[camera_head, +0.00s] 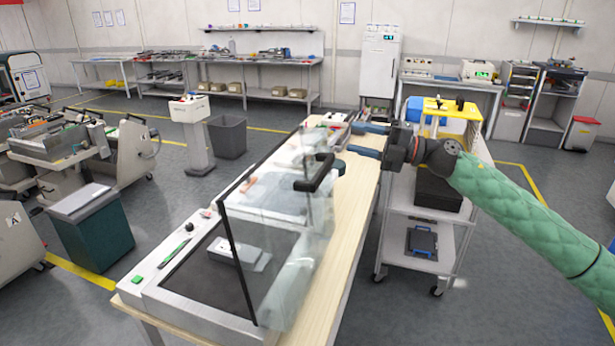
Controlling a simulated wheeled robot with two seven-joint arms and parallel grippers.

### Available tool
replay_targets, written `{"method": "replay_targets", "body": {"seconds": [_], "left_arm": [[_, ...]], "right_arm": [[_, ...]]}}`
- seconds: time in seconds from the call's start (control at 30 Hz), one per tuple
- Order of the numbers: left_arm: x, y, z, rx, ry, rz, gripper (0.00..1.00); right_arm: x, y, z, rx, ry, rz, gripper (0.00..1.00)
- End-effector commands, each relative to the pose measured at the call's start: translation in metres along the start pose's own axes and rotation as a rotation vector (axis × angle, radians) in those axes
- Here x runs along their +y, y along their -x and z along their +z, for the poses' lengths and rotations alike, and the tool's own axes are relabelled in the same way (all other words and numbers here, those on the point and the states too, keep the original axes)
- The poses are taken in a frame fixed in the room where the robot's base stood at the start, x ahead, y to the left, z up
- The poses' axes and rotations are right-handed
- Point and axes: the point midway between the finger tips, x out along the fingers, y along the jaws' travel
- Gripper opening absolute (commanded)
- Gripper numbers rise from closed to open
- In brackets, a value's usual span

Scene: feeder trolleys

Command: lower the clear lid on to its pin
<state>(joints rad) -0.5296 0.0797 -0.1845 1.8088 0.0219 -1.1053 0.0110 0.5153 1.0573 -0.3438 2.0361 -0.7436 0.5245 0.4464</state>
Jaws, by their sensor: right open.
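The clear lid (275,255) stands raised and tilted over a white machine box (160,290) on a wooden-topped bench. Its black handle (316,174) is on the upper edge. My right gripper (352,138) is open, its dark blue fingers pointing left, just above and right of the handle in the picture. Nothing shows between the fingers. I cannot tell from this view how far the fingers are from the handle. I cannot make out the lid's pin. My left gripper is not in view.
A pale block (238,252) lies on the dark bed inside the box. A green marker (174,253) lies on its left rim. A white trolley (428,262) stands close right of the bench (350,245), under my right arm.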

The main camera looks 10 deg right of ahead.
Motion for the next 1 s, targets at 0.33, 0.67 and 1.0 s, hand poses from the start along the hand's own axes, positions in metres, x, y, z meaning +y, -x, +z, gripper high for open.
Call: {"method": "replay_targets", "body": {"seconds": [0.33,0.67,1.0], "left_arm": [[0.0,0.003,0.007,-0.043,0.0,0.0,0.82],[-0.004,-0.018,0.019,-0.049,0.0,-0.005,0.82],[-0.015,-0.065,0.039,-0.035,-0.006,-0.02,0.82]], "right_arm": [[-0.036,0.01,-0.059,0.283,-0.12,-0.219,0.42],[-0.037,-0.004,-0.063,0.283,-0.153,-0.223,0.42],[-0.043,-0.04,-0.074,0.283,-0.153,-0.221,0.42]]}}
